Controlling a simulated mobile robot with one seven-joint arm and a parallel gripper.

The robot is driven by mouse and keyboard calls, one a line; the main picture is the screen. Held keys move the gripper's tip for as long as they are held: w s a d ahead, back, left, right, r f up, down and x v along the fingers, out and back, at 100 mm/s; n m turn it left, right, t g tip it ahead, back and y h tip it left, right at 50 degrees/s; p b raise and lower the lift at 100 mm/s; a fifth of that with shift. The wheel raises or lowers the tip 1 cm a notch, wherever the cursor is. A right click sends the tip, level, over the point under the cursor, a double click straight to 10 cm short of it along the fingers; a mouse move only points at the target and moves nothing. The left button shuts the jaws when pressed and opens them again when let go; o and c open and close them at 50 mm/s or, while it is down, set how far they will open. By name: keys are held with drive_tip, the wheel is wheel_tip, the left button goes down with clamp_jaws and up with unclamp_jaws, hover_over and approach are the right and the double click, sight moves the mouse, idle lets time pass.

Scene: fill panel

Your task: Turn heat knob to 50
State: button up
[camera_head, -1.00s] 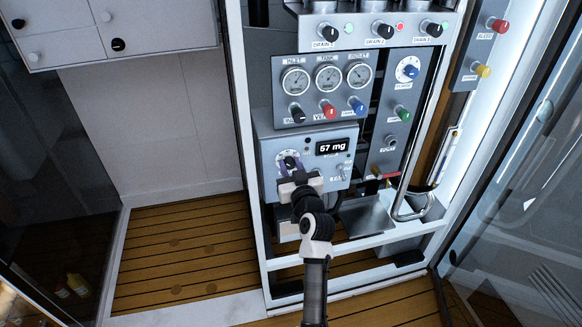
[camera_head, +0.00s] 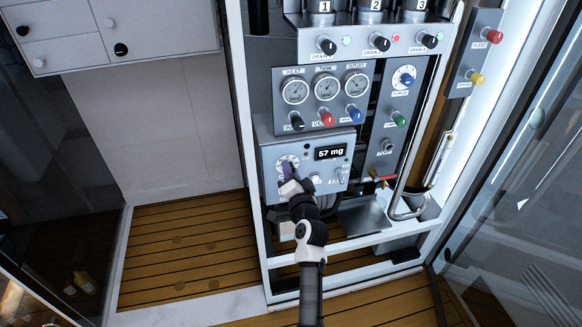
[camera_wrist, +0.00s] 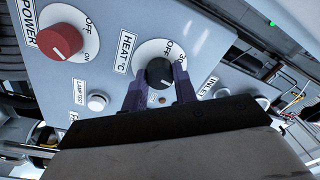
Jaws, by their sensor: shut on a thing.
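The heat knob (camera_wrist: 159,72) is black on a round white dial and sits beside a "HEAT °C" label in the wrist view. The dial shows "OFF" at its upper side and a number at its right edge, partly hidden by a finger. My gripper (camera_wrist: 160,85) has its two purple fingers on either side of the knob and is shut on it. The pointer's exact setting cannot be read.
A red POWER knob (camera_wrist: 61,40) and a white lamp test button (camera_wrist: 97,102) are close to the left of my gripper. Gauges (camera_head: 327,87) and several coloured knobs are above. A metal tray (camera_head: 362,217) is at lower right.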

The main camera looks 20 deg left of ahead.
drive_tip(key=shift+r+m+h+p, duration=0.1)
drive_tip(key=shift+m+h+p, duration=0.2)
drive_tip(key=shift+m+p, duration=2.7)
drive_tip(key=shift+m+b, duration=0.55)
drive_tip(key=shift+m, duration=0.25)
drive_tip(key=o, duration=1)
